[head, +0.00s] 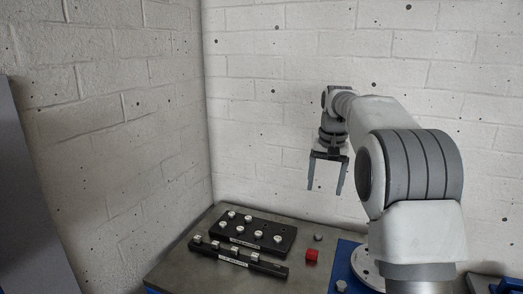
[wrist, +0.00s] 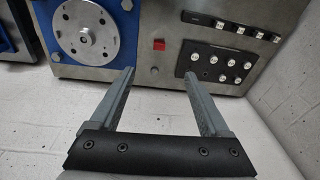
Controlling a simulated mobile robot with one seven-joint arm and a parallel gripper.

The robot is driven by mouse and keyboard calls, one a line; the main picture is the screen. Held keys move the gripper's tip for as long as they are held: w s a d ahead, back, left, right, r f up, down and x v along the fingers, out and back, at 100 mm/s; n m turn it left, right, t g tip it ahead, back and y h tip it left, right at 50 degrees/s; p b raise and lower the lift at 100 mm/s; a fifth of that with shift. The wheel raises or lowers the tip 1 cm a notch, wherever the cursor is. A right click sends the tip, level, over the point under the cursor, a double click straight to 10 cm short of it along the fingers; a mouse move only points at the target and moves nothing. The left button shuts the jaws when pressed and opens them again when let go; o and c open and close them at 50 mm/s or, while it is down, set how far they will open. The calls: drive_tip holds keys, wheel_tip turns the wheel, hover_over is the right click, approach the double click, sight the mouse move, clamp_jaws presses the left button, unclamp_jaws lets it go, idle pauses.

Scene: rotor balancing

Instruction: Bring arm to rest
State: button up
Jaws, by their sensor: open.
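My gripper (head: 327,188) hangs in the air above the bench, fingers pointing down, in front of the white brick wall. Its two grey fingers are apart with nothing between them; they also show in the wrist view (wrist: 160,83). My arm is bent, with its elbow up at the right of the head view. The gripper is well clear of the bench top and touches nothing.
A metal bench (head: 178,268) carries a black block with several silver pegs (head: 257,233), a narrower black rack (head: 238,261) and a red cube (head: 312,255). A blue fixture with a silver disc (wrist: 87,32) stands beside them. Brick walls close the corner.

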drive_tip(key=s+a+r+n+t, duration=0.1)
drive_tip(key=s+r, duration=0.2)
drive_tip(key=s, duration=0.6)
drive_tip(key=s+a+r+n+t, duration=0.1)
drive_tip(key=s+r, duration=0.2)
drive_tip(key=s, duration=0.7)
drive_tip(key=s+f+t, duration=0.1)
drive_tip(key=s+f, duration=0.3)
drive_tip(key=s, duration=0.4)
drive_tip(key=s+a+f+n+t, duration=0.1)
drive_tip(key=s+f, duration=0.2)
drive_tip(key=s, duration=0.6)
drive_tip(key=shift+s+a+f+n, duration=0.15)
drive_tip(key=shift+a+f+n, duration=0.05)
drive_tip(key=shift+f+n, duration=0.15)
